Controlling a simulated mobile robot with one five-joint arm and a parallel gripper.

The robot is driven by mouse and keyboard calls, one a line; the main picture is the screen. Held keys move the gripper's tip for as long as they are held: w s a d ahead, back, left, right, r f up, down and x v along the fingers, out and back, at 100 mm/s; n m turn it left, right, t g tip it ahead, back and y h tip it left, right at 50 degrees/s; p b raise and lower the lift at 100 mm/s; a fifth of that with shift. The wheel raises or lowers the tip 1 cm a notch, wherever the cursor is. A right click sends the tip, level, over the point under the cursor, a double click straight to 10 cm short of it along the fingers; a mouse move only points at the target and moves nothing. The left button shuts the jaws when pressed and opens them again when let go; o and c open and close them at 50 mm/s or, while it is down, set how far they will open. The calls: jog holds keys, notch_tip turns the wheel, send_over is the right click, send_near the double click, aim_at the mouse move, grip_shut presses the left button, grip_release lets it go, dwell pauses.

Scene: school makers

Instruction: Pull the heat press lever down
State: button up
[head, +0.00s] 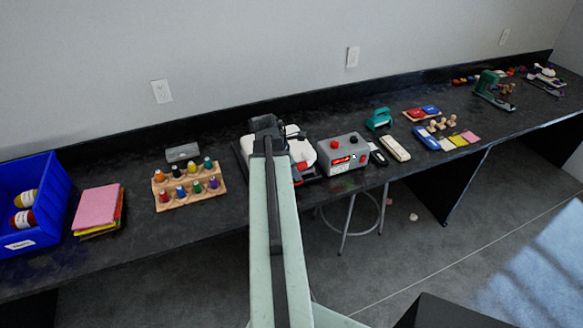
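A white, black and red device, which looks like the heat press (304,151), stands on the dark counter near the middle of the head view. My pale green arm reaches from the bottom of the picture to it and covers its left and middle part. My gripper (266,127) is dark and shows at the far end of the arm, over or in front of the press. I cannot tell whether it touches the press, and its fingers are not clear. I cannot make out the lever apart from the dark parts around my gripper.
A grey control box (344,153) with a lit red display stands just right of the press. A wooden rack of coloured bottles (188,192) and a grey box (182,152) are left of it. A stool (350,215) stands below the black counter (130,245).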

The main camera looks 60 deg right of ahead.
jog(key=shift+w, duration=0.1)
jog(key=shift+w+r+p, duration=0.1)
jog(key=shift+r+p, duration=0.5)
jog(key=shift+p, duration=0.05)
jog(key=p+v, duration=0.6)
jog(key=shift+a+r, duration=0.25)
jog(key=shift+a, duration=0.05)
jog(key=shift+w, duration=0.15)
